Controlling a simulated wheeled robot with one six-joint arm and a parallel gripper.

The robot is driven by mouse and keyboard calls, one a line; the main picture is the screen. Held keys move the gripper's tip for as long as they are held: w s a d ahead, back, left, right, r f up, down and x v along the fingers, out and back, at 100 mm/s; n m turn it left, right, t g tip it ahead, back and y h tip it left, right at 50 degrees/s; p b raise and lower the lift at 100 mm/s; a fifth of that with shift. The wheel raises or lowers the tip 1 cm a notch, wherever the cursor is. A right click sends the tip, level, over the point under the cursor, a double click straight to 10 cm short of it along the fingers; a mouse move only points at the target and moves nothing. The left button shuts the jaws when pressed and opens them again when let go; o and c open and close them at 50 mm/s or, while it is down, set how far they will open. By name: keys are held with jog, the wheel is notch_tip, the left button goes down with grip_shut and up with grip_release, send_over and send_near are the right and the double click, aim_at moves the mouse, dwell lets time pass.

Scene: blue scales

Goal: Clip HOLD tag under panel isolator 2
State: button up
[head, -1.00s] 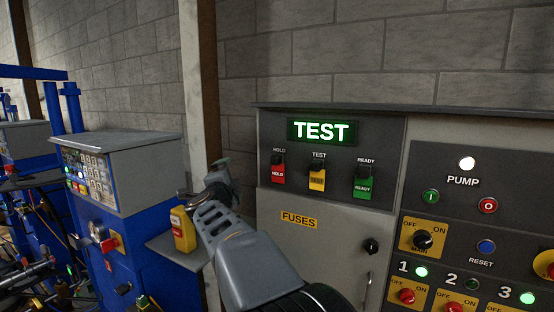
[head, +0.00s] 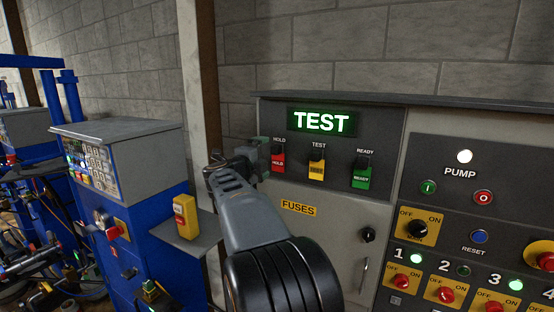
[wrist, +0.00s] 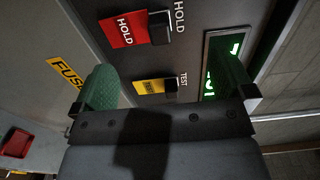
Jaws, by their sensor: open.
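The red HOLD tag (head: 278,163) hangs on a black holder at the left of the grey panel's top row. It also shows at the upper left in the wrist view (wrist: 122,30). My gripper (head: 258,154) is just left of this tag in the head view, its green-padded fingers apart. In the wrist view my gripper (wrist: 167,85) is open and empty, with the yellow TEST tag (wrist: 152,87) showing between the fingers and the HOLD tag beyond them. Isolator 2 (head: 446,295) is a red knob on a yellow plate at the lower right, its lamp dark.
The green READY tag (head: 361,177) hangs right of the TEST tag. A lit TEST display (head: 321,122) is above them. Isolators 1 (head: 401,282) and 3 (head: 495,307) flank isolator 2. A yellow block (head: 185,217) stands on a shelf at left, beside a blue cabinet (head: 150,235).

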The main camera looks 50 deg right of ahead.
aim_at(274, 151)
jog(key=p+x, duration=0.1)
jog(key=x, duration=0.6)
jog(key=shift+d, duration=0.15)
jog(key=shift+w+d, duration=0.1)
jog(key=shift+d, duration=0.15)
jog(key=shift+r, duration=0.1)
dwell(0.5)
jog(key=shift+f+b, duration=0.4)
jog(key=shift+f, duration=0.5)
dwell(0.3)
jog(key=shift+c, duration=0.3)
